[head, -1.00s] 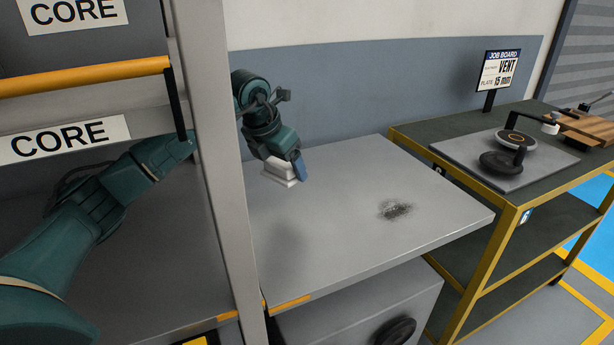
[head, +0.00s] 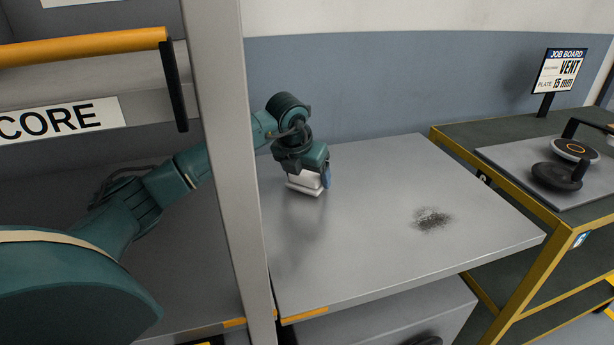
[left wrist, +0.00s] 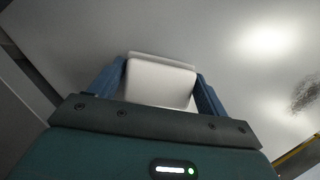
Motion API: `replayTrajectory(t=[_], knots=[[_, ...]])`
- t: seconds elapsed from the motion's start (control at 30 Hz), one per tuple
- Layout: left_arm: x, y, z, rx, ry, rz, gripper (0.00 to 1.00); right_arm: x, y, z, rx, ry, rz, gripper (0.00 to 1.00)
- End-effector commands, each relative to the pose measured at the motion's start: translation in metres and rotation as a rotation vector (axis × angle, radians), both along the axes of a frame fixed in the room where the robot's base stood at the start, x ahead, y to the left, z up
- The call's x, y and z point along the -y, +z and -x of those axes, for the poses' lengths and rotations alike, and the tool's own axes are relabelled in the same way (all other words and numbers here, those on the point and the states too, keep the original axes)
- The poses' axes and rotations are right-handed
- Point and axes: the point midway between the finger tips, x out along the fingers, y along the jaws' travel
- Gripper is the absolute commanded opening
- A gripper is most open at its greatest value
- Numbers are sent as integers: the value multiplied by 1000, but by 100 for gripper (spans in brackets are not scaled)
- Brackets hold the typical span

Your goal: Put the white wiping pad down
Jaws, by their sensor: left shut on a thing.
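The white wiping pad (head: 305,184) is a small pale block at the back left of the grey tabletop in the head view. My left gripper (head: 312,178) is shut on it, pointing down. In the left wrist view the pad (left wrist: 160,82) sits between the two blue fingers of my left gripper (left wrist: 160,90). The pad is close over the tabletop; I cannot tell whether it touches. A dark smudge (head: 432,219) lies on the table to the right of the pad. My right gripper is not in view.
The grey tabletop (head: 380,260) is otherwise clear. A grey post (head: 225,150) stands in front of my left arm. On the right, a yellow-framed cart (head: 520,208) holds a grey plate with dark round-based items, and a job board (head: 559,71) stands behind.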

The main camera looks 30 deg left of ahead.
Motion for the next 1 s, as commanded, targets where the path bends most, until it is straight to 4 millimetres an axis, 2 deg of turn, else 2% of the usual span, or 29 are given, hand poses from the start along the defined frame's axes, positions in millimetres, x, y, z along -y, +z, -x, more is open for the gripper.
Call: replayTrajectory(t=[0.07, 0.37, 0.4, 0.6, 0.67, 0.87, 1.0], knots=[[0, -7, 0, 1, 0, 0, 48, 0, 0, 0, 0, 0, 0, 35], [0, -9, 0, 2, -1, -1, 48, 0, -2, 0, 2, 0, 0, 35], [0, -10, 0, 1, -1, 0, 77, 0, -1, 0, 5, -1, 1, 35], [0, -9, 0, 1, 0, 0, 94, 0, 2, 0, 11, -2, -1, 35], [0, -9, 0, 1, 0, 0, 98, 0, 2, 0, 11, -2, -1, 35], [0, -9, 0, 1, 0, 0, 98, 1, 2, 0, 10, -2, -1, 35], [0, -1, 2, 2, 0, -1, 98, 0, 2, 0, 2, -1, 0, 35]])
